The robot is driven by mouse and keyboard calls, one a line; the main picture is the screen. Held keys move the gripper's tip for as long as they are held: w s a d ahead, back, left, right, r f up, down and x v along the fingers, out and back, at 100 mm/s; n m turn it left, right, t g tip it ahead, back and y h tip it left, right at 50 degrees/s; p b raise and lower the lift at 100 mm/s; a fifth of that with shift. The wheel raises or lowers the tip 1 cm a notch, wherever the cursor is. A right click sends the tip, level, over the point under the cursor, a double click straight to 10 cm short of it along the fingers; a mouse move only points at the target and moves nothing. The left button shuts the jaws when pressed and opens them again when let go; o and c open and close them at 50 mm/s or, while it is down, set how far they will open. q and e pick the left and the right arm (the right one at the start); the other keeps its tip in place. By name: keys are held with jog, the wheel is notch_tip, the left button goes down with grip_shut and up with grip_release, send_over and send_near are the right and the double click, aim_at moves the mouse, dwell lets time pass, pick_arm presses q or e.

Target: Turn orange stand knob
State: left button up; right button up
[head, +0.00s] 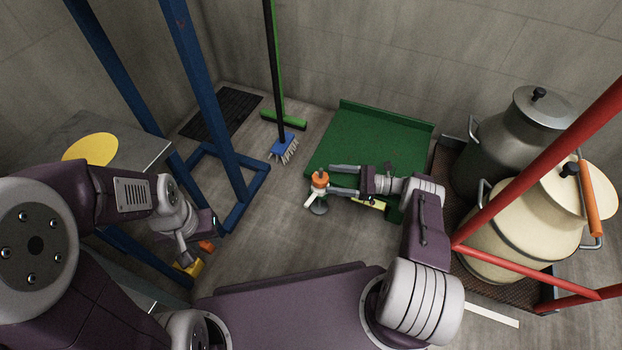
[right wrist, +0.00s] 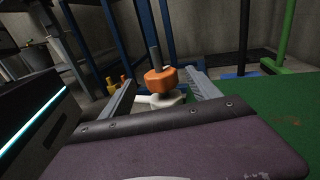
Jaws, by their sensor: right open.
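The orange stand knob (head: 320,179) sits on top of a small stand with a white three-armed piece (head: 311,197) below it, left of the green platform. My right gripper (head: 333,180) is open, with its fingers pointing left toward the knob. In the right wrist view the orange knob (right wrist: 160,79) shows between the two open fingers (right wrist: 160,100), with the white piece below it. I cannot tell whether either finger touches the knob. My left gripper (head: 188,262) is low at the left, by the blue frame; its fingers are mostly hidden.
A green platform (head: 345,128) lies behind my right gripper. A blue frame (head: 210,95) stands at the left. Metal cans (head: 515,140) and red rails (head: 545,170) stand at the right. Bare floor (head: 265,225) lies between the arms.

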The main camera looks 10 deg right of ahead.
aim_at(316, 172)
jog(key=x, duration=0.8)
jog(key=shift+b, duration=0.4)
jog(key=c, duration=1.4)
jog(key=shift+o, duration=0.2)
jog(key=shift+r+m+t+p, duration=0.2)
jog(key=shift+m+t+p, duration=0.1)
jog(key=shift+t+p, duration=0.25)
jog(key=m+t+h+p, duration=0.2)
jog(key=t+p, duration=0.1)
jog(key=w+m+t+h+p, duration=0.1)
jog(key=m+t+h+p, duration=0.2)
jog(key=p, duration=0.1)
jog(key=shift+d+t+p, duration=0.25)
jog(key=shift+p, duration=0.05)
jog(key=m+t+h+p, duration=0.1)
jog(key=m+t+h, duration=0.1)
jog(key=h, duration=0.1)
jog(key=shift+w+d+f+p, duration=0.1)
jog(key=shift+w+d+p, duration=0.15)
jog(key=shift+p, duration=0.1)
jog(key=shift+w+d+f+m+t+h+p, duration=0.15)
jog(key=shift+m+t+h+p, duration=0.25)
jog(key=shift+m+h, duration=0.4)
jog(key=shift+s+d+m+t+h+p, duration=0.1)
jog(key=shift+d+m+t+h+p, duration=0.1)
jog(key=shift+m+t+h, duration=0.55)
jog(key=shift+w+h, duration=0.1)
jog(key=shift+h, duration=0.35)
jog(key=o, duration=1.4)
jog(key=shift+c, duration=0.2)
